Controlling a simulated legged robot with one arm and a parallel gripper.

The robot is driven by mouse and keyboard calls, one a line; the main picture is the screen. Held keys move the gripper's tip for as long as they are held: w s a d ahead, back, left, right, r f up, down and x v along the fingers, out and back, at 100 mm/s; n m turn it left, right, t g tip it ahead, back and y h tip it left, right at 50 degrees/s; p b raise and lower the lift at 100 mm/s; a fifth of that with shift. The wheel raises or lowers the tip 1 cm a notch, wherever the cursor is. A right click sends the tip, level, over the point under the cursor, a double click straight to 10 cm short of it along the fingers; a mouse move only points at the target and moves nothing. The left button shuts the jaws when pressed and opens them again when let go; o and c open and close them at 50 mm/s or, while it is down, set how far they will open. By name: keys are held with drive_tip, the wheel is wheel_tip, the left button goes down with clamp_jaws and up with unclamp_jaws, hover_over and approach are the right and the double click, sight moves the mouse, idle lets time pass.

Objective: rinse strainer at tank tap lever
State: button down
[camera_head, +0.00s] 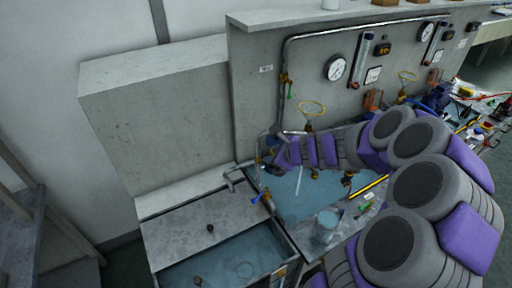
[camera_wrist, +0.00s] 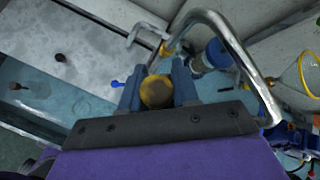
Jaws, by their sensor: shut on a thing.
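My gripper (camera_wrist: 158,88) is shut on a round brass-coloured piece (camera_wrist: 157,92), seen end-on between the dark blue fingers in the wrist view. I cannot tell whether this is the strainer; its far side is hidden. In the head view my gripper (camera_head: 270,157) is beside the panel's foot, right of the bent grey tap spout (camera_head: 235,174), its fingertips too small to make out. The blue tap lever (camera_head: 256,198) sits at the tank's back right corner. A blue lever also shows in the wrist view (camera_wrist: 118,84), left of my fingers. The open water tank (camera_head: 290,262) is at the lower left.
A chrome pipe (camera_wrist: 235,45) arches close right of my fingers in the wrist view. The grey panel (camera_head: 255,105) carries gauges and valves. A clear beaker (camera_head: 326,226) stands on the bench right of the tank.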

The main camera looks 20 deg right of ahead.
drive_tip(key=s+d+f+n+g+y+b, duration=0.1)
drive_tip(key=s+d+f+n+y+b, duration=0.3)
drive_tip(key=s+f, duration=0.55)
drive_tip(key=w+d+p, duration=0.1)
drive_tip(key=w+d, duration=0.2)
drive_tip(key=w, duration=0.3)
drive_tip(key=w+d+f+n, duration=0.1)
drive_tip(key=w+d, duration=0.3)
drive_tip(key=w, duration=0.2)
drive_tip(key=shift+f+h+p, duration=0.3)
drive_tip(key=shift+h+p, duration=0.05)
drive_tip(key=shift+h, duration=0.05)
drive_tip(key=shift+s+d, duration=0.1)
drive_tip(key=shift+d, duration=0.05)
idle(0.5)
drive_tip(key=shift+s+d+p, duration=0.25)
drive_tip(key=shift+d+p, duration=0.15)
drive_tip(key=shift+d, duration=0.05)
